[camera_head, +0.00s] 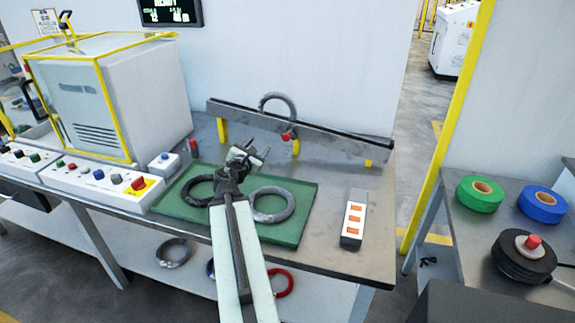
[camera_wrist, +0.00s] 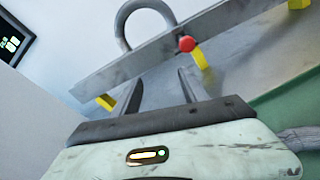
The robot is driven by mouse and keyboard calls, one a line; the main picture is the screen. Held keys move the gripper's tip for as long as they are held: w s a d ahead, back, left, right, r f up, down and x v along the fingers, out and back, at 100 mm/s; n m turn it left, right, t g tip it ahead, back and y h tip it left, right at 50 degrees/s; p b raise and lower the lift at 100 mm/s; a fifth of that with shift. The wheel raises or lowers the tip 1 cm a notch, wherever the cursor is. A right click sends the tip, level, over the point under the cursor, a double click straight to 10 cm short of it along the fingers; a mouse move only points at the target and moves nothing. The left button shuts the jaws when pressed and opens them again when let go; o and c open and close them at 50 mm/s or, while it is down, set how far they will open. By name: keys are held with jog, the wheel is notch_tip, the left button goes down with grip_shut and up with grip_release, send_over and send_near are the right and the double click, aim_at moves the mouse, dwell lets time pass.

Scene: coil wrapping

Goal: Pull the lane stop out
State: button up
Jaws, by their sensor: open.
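The lane stop shows as a red knob (camera_head: 286,136) on the front of the sloping grey lane (camera_head: 335,140). In the wrist view the red knob (camera_wrist: 186,44) sits just beyond and a little right of my fingertips. A grey coil (camera_head: 278,97) stands upright in the lane by the stop; it also shows in the wrist view (camera_wrist: 122,28). My gripper (camera_head: 252,152) is open and empty, in front of the lane and apart from the knob. In the wrist view its two fingers (camera_wrist: 160,78) point toward the lane's face. The stop's shaft is hidden.
Yellow supports (camera_head: 222,130) hold the lane above the bench. A green mat (camera_head: 300,222) with two coils (camera_head: 272,204) lies below my arm. A grey box with orange labels (camera_head: 354,218) stands at right, and a control panel (camera_head: 98,182) at left.

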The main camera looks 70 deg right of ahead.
aim_at(286, 137)
jog(key=s+d+f+n+h+b, duration=0.1)
jog(key=s+d+f+n+b, duration=0.1)
jog(key=s+d+n, duration=0.4)
jog(key=shift+m, duration=0.7)
jog(key=d, duration=0.6)
jog(key=shift+r, duration=0.4)
jog(key=shift+c, duration=0.3)
grip_shut()
